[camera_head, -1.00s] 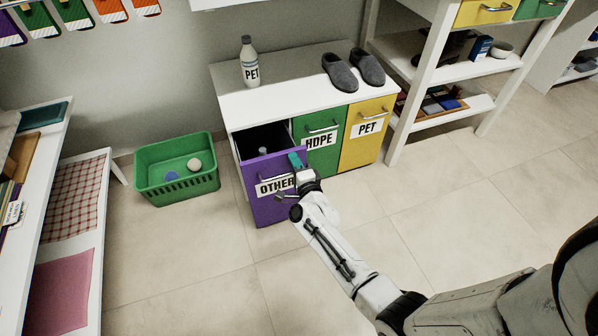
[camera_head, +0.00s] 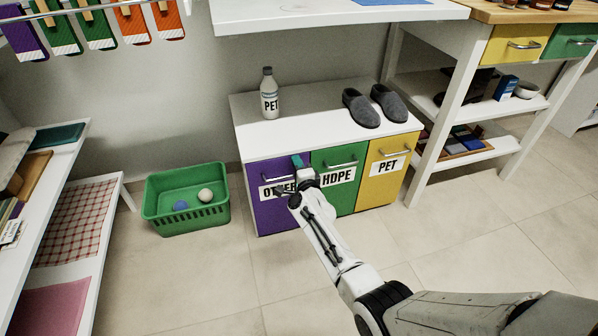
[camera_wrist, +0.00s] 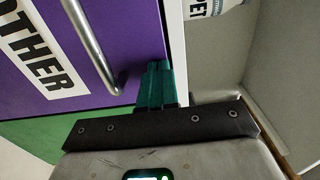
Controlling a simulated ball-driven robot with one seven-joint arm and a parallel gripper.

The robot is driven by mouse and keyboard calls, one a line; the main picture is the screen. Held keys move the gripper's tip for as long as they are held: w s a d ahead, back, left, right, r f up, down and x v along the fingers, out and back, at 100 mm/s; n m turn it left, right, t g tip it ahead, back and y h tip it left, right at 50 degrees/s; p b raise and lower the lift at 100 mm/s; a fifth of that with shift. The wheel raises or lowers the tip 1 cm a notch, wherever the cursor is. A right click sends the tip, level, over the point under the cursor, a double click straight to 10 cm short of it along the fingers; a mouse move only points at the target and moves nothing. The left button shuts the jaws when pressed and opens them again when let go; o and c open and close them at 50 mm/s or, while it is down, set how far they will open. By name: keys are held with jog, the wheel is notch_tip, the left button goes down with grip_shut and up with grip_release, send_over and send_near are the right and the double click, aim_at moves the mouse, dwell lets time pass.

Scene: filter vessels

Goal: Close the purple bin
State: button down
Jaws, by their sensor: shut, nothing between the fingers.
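The purple bin (camera_head: 270,212), labelled OTHER, is at the left of the white cabinet (camera_head: 300,128). Its front looks level with the green HDPE front beside it, and no opening shows above it. My gripper (camera_head: 298,163) is at the upper right part of the purple front. In the wrist view the teal fingers of my gripper (camera_wrist: 158,82) are together and empty, against or very close to the purple front (camera_wrist: 130,30), beside its metal handle (camera_wrist: 95,45). Exact contact cannot be told. My wrist hides part of the OTHER label in the head view.
The green HDPE bin (camera_head: 345,198) and yellow PET bin (camera_head: 381,187) are shut. A PET bottle (camera_head: 269,98) and grey slippers (camera_head: 361,108) stand on the cabinet. A green basket (camera_head: 186,213) with two balls sits left. The floor in front is clear.

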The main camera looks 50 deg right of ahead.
jog(key=shift+w+r, duration=0.2)
jog(key=shift+w, duration=0.1)
